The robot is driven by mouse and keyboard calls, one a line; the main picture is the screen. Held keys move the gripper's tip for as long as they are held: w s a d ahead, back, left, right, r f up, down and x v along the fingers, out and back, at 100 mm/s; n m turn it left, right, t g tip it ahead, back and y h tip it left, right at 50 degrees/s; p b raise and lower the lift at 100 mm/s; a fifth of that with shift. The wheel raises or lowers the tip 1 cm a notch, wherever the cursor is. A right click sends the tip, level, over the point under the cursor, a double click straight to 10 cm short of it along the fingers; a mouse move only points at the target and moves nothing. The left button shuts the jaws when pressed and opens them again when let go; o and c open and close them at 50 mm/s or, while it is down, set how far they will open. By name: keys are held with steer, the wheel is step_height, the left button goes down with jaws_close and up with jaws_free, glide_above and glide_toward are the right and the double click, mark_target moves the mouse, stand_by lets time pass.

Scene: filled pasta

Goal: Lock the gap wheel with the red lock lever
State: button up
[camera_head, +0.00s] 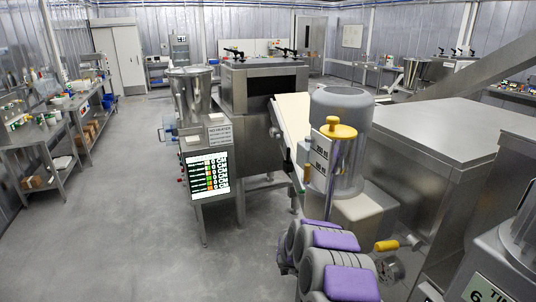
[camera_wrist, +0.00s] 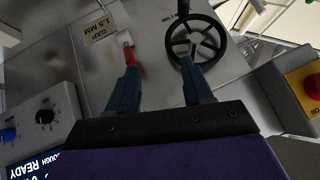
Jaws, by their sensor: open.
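In the wrist view, the black spoked gap wheel (camera_wrist: 197,40) sits on a metal panel at the upper middle. The small red lock lever (camera_wrist: 130,55) with a pale end is to its left, below the gap label (camera_wrist: 101,29). My gripper (camera_wrist: 160,64) is open, its two blue fingers apart and nothing between them. The left fingertip overlaps the lower end of the red lever. The right fingertip overlaps the lower part of the wheel. I cannot tell whether either finger touches. I cannot make out the lever, wheel or fingers in the head view.
A yellow-framed red button (camera_wrist: 305,84) is at the right of the wrist view. A control box with a black knob (camera_wrist: 44,117) is at the left. In the head view, a machine with a lit screen (camera_head: 207,175) stands mid-room, with open floor (camera_head: 130,220) to its left.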

steer(key=w+a+r+n+t+y+b, duration=0.1)
steer(key=w+a+r+n+t+y, duration=0.15)
steer(key=a+r, duration=0.4)
steer(key=w+a+r+n+t+y, duration=0.1)
steer(key=a+r+n+t+y, duration=0.1)
steer(key=a+r+y, duration=0.4)
steer(key=s+a+r+n+g+y+b, duration=0.1)
steer(key=s+a+r+n+y, duration=0.15)
steer(key=s+a+r, duration=0.35)
steer(key=s+a+r+n+g+y, duration=0.1)
steer(key=s+a+r+n, duration=0.25)
steer(key=s, duration=0.45)
steer(key=s+d+n+g+b, duration=0.15)
steer(key=s+n+g, duration=0.25)
steer(key=s, duration=1.3)
steer(key=s+d+f+g+h, duration=0.1)
steer(key=s+d, duration=0.3)
steer(key=s, duration=0.3)
steer(key=s+d+f+g+h, duration=0.1)
steer(key=s+d+g+h, duration=0.1)
steer(key=s+d, duration=0.3)
steer(key=s+d+f+g+h+b, duration=0.1)
steer(key=s+d, duration=0.3)
steer(key=s, duration=0.7)
steer(key=shift+d+f+g+h, duration=0.4)
steer(key=shift+f+g+h, duration=0.05)
steer(key=shift+g+h, duration=0.3)
steer(key=shift+w+d, duration=0.1)
